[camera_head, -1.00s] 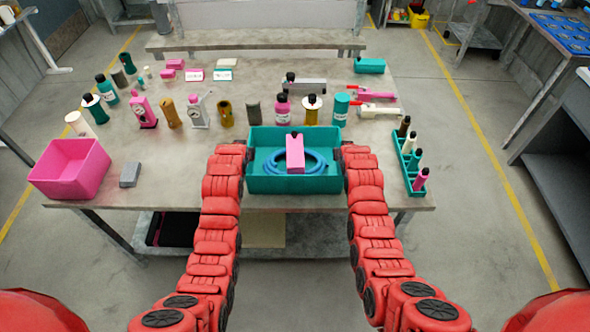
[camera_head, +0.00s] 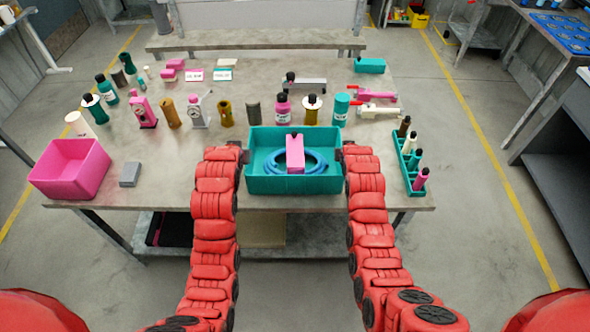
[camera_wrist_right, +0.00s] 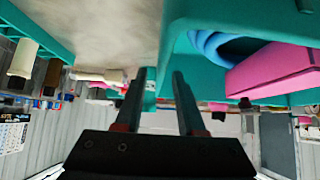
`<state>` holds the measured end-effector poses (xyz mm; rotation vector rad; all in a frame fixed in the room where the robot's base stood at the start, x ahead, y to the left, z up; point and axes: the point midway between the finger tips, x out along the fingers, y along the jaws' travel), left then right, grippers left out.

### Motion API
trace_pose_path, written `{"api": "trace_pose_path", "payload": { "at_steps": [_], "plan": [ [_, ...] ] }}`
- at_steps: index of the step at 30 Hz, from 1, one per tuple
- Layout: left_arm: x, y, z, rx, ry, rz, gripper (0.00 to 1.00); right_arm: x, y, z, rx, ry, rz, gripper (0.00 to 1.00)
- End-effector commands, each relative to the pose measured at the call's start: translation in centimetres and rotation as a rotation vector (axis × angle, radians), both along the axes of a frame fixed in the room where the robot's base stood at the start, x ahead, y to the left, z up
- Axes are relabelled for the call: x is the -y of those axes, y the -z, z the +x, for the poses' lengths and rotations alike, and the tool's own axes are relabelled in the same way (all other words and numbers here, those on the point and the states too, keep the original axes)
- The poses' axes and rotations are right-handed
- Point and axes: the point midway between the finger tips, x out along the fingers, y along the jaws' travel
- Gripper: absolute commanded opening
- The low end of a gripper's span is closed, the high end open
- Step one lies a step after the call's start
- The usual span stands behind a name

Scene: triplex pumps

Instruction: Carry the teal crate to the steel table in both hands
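The teal crate (camera_head: 295,185) sits on the front edge of the cluttered grey table (camera_head: 160,180). It holds a coiled blue hose (camera_head: 318,160) and a pink block-like thing with a dark knob (camera_head: 295,155). My left gripper (camera_head: 244,154) is at the crate's left side; its fingers are too small to read. My right gripper (camera_head: 341,152) is at the crate's right side. In the right wrist view the right gripper's two fingers (camera_wrist_right: 160,85) stand apart, with the crate's teal wall (camera_wrist_right: 185,60) close by the right-hand finger. Which table is the steel one is unclear.
A pink bin (camera_head: 70,170) and a grey block (camera_head: 130,174) are left of the crate. A teal rack with bottles (camera_head: 410,165) stands to the right. Several bottles and pump parts line up behind it.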

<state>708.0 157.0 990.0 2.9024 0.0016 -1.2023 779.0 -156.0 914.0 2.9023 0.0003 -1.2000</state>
Motion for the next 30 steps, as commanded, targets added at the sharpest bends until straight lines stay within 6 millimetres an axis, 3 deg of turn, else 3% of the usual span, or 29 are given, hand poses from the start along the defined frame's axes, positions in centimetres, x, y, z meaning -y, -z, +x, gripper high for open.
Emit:
{"api": "trace_pose_path", "payload": {
  "at_steps": [16,30],
  "plan": [
    [0.0,0.0,0.0,0.001,0.0,0.0,0.39,0.0,-5.6,-5.6,0.004,0.001,0.001,0.39],
    [0.0,0.0,0.0,0.001,0.0,0.0,0.39,0.0,-6.9,-7.1,-0.002,0.001,0.001,0.39]
  ]
}}
